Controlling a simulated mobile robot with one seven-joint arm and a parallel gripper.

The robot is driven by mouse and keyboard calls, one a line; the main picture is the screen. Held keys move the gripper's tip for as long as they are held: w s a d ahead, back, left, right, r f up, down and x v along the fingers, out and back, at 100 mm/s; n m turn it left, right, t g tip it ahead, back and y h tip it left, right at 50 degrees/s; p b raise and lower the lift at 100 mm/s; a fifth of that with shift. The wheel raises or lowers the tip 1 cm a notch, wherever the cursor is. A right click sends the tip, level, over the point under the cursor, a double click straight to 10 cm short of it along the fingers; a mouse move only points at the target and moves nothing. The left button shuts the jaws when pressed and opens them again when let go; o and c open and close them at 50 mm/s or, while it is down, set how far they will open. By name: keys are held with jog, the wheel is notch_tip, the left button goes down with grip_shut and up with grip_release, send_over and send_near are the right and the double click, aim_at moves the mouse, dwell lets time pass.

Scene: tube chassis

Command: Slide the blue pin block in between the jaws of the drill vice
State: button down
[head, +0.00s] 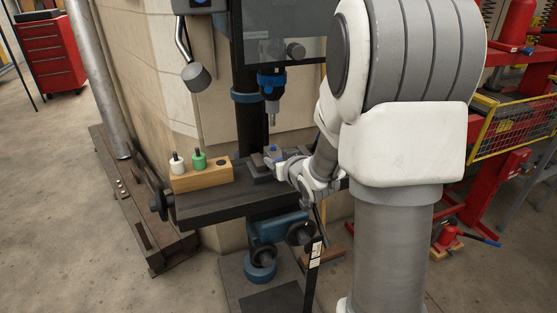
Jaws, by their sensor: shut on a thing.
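The drill vice (259,174) is a small dark grey block form on the drill press table, below the chuck. My gripper (271,155) is at the vice, reaching in from the right, and is shut on the blue pin block (273,148). Only a small blue part of the block shows at the fingertips. The fingers and vice overlap in this view, so I cannot tell whether the block is between the jaws or just above or beside them.
A wooden holder (203,180) with a white pin block (177,164), a green one (198,160) and an empty dark hole stands left of the vice on the dark table (215,206). The drill chuck (271,90) hangs above. A crank handle (195,75) hangs upper left.

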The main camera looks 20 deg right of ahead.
dwell(0.8)
jog(key=shift+c, duration=1.2)
grip_release()
jog(key=shift+f, duration=0.15)
jog(key=shift+s, duration=0.1)
jog(key=shift+s, duration=0.1)
